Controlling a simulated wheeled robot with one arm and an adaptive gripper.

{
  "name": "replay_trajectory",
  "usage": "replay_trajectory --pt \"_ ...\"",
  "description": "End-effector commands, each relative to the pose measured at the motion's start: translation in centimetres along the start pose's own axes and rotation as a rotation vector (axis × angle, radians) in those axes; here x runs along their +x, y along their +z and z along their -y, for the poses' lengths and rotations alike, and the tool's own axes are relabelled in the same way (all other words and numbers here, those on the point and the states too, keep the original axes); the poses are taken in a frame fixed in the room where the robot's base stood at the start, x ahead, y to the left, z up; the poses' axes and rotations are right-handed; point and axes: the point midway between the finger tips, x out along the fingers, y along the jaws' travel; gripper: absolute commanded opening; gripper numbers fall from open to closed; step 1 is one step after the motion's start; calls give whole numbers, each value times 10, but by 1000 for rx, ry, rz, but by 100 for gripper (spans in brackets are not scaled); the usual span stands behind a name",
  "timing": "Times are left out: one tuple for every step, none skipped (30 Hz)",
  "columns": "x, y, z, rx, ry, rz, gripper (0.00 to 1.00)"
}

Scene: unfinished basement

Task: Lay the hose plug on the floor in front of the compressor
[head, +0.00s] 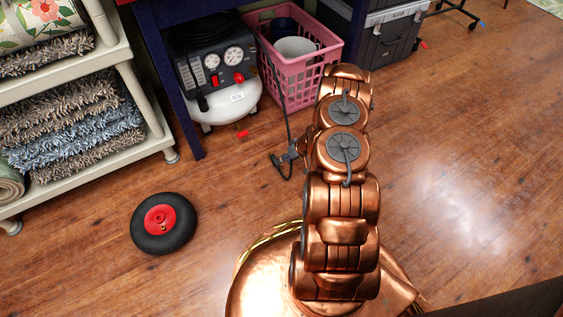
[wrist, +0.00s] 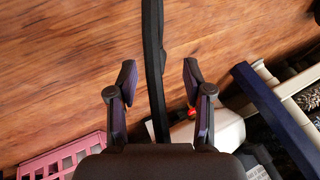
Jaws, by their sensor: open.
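The compressor (head: 217,78) stands under the blue table, with a dark gauge panel and a white tank; the tank shows at the bottom of the wrist view (wrist: 226,129). A black hose (head: 280,97) comes down from beside it to my gripper (head: 281,160). In the wrist view the dark hose (wrist: 152,45) runs between the two spread fingers of my gripper (wrist: 158,75), with gaps on both sides. I cannot clearly tell the plug from the hose. A small red piece (head: 243,133) is at floor level before the compressor.
A pink basket (head: 297,62) with a white and a dark pot stands right of the compressor. A blue table leg (head: 181,110) and a shelf with rugs (head: 133,78) are left. A black wheel with red hub (head: 163,222) lies on the floor. Wood floor is clear at right.

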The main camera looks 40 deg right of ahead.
Motion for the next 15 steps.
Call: replay_trajectory --pt "-12 -2 1 0 1 -1 51" --pt "-17 -2 1 0 0 -2 51" --pt "-25 -2 2 0 0 -2 51" --pt "-31 -2 1 1 1 -3 51" --pt "-37 -2 1 1 1 -3 51" --pt "-44 -2 1 1 1 -3 51" --pt "-49 -2 1 0 0 -2 51" --pt "-54 -2 2 1 0 -3 51" --pt "-59 -2 1 1 -1 -2 51" --pt "-63 -1 1 1 -1 -1 51" --pt "-66 -1 1 2 -1 -1 51" --pt "-70 0 1 1 -1 0 51" --pt "-72 0 1 1 -2 0 51" --pt "-74 0 1 1 -2 0 51" --pt "-76 0 1 1 -2 0 51"
